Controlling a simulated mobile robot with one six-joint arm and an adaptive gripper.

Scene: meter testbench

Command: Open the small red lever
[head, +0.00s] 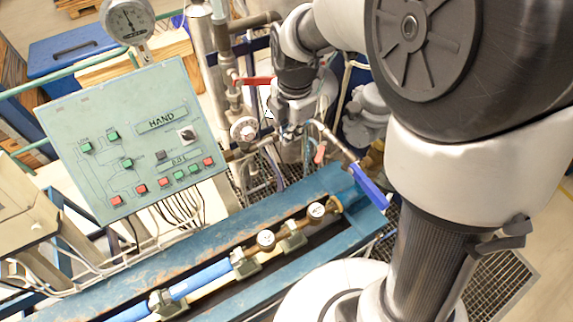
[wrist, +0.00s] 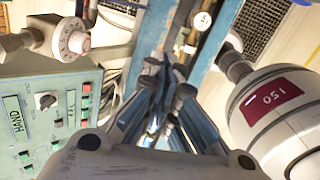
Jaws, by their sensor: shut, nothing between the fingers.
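A red lever (head: 253,81) sits on the vertical pipe left of my arm in the head view, its handle roughly level. A smaller pinkish-red handle (head: 320,153) hangs below and right of my gripper. I cannot tell for certain which one is the small red lever. My gripper (head: 291,132) is among the pipes, between and below the red lever and near the pinkish handle, partly hidden by its own wrist. In the wrist view my gripper (wrist: 168,78) has its fingers together with nothing held. No red lever shows clearly in that view.
A green control panel (head: 135,140) stands at the left, also in the wrist view (wrist: 45,118). A blue lever (head: 370,188) juts out at the right. A dial knob (wrist: 72,40) and a white meter marked 150 (wrist: 280,110) flank the gripper. Pipes crowd the space.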

